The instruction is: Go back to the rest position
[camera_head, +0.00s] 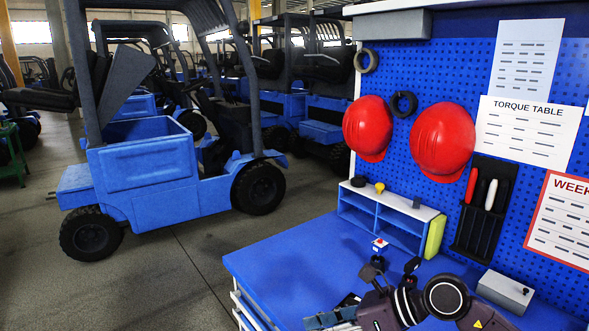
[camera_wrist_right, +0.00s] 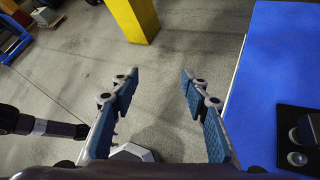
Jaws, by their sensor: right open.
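My right arm enters the head view at the lower right, over the blue workbench (camera_head: 290,255). Its right gripper (camera_head: 325,318) shows only in part at the bottom edge, with one blue-padded finger visible. In the right wrist view, the right gripper (camera_wrist_right: 159,78) is open, its two blue-padded fingers well apart. Nothing is between the fingers; grey floor shows behind them. The bench edge (camera_wrist_right: 243,80) runs close beside the right-hand finger in that view. My left gripper is not in view.
A blue pegboard (camera_head: 405,75) holds red helmets (camera_head: 442,142). A small blue shelf (camera_head: 390,217) and a grey box (camera_head: 505,291) stand on the bench. A blue forklift (camera_head: 150,175) is parked left. A yellow post (camera_wrist_right: 134,18) stands beyond open floor.

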